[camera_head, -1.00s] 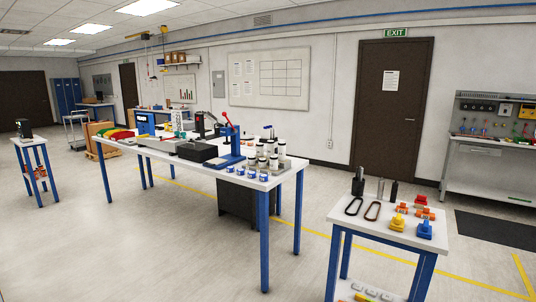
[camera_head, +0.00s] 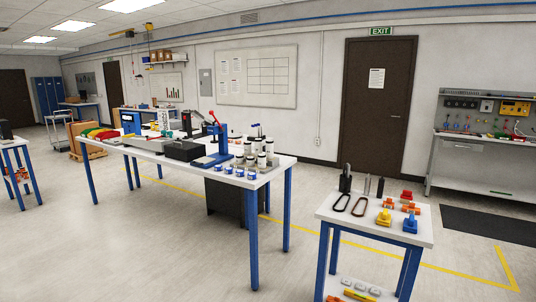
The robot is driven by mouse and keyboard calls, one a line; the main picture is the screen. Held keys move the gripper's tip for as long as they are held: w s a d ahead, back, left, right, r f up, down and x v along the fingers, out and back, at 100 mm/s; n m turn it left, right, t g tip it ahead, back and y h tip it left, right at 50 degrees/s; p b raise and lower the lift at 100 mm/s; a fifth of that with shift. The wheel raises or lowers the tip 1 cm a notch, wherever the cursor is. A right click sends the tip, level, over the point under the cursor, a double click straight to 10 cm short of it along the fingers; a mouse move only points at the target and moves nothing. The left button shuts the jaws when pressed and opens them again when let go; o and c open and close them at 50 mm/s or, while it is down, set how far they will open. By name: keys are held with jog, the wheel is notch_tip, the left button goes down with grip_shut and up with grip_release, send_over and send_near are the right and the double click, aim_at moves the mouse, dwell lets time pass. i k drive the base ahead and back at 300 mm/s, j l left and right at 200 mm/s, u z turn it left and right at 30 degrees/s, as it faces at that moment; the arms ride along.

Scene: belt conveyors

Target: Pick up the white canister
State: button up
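Several white canisters with dark tops (camera_head: 249,160) stand grouped at the right end of the long white table (camera_head: 215,170) with blue legs. They are small in this view, and I cannot tell which one is the white canister of the task. Small blue-and-white containers (camera_head: 239,173) stand in a row in front of them. My gripper does not show in this view.
A blue press with a red handle (camera_head: 217,140) and a black box (camera_head: 183,150) stand left of the canisters. A small table (camera_head: 340,208) with tools stands at the front right. Open floor (camera_head: 150,240) lies in front of the long table.

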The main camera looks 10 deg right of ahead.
aim_at(259, 146)
jog(key=i+u, duration=0.1)
jog(key=i, duration=0.55)
jog(key=i+u, duration=0.1)
jog(key=i, duration=0.55)
jog(key=i+l+u, duration=0.1)
jog(key=i, duration=0.55)
jog(key=i+l+u, duration=0.15)
jog(key=i, duration=0.5)
